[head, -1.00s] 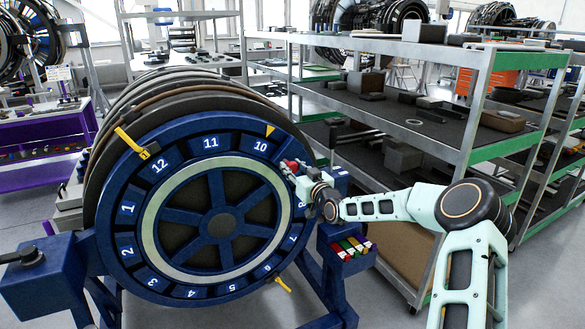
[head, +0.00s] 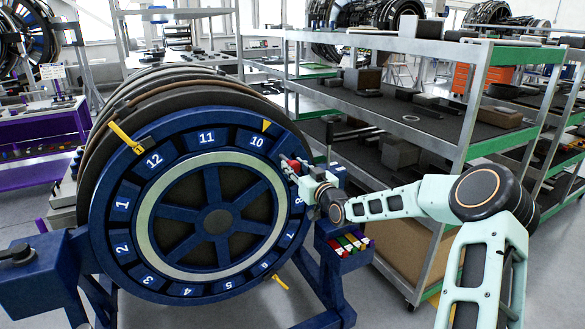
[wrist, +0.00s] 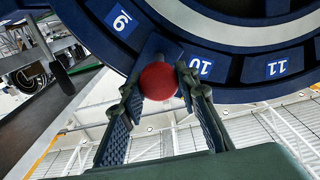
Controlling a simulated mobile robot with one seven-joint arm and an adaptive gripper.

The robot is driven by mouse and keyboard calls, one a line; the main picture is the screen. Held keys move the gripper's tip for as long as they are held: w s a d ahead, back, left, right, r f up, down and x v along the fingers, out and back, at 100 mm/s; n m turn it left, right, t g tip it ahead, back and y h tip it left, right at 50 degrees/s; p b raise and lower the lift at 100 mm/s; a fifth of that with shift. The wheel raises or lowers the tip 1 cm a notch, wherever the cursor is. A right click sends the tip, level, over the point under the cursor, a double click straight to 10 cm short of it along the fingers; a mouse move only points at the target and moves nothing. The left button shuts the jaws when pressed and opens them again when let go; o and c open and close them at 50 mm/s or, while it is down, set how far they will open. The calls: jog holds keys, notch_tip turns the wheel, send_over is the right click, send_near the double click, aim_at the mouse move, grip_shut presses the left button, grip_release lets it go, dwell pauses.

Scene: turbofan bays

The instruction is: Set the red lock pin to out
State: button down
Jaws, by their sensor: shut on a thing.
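The red lock pin (head: 293,164) shows as a small red knob at the upper right rim of the blue numbered disc (head: 217,220), beside number 10. In the wrist view its round red head (wrist: 158,81) sits between my two fingers, just below the rim between labels 9 and 10. My gripper (head: 297,170) is shut on this knob, one finger on each side; it also shows in the wrist view (wrist: 160,95). The pin's shaft is mostly hidden behind the knob, so I cannot tell how far out it stands.
A yellow pointer (head: 266,126) sits at the rim above number 10. A small blue bin with coloured pieces (head: 350,243) hangs below my gripper. A grey shelf rack (head: 450,152) stands close behind my arm on the right. Floor is free at lower left of centre.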

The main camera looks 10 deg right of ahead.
jog(key=shift+f, duration=0.2)
jog(key=c, duration=1.5)
grip_release()
jog(key=shift+s+r, duration=0.15)
jog(key=shift+s, duration=0.05)
jog(key=shift+o, duration=0.2)
jog(key=shift+s+d, duration=0.1)
jog(key=v, duration=1.1)
jog(key=shift+s, duration=0.35)
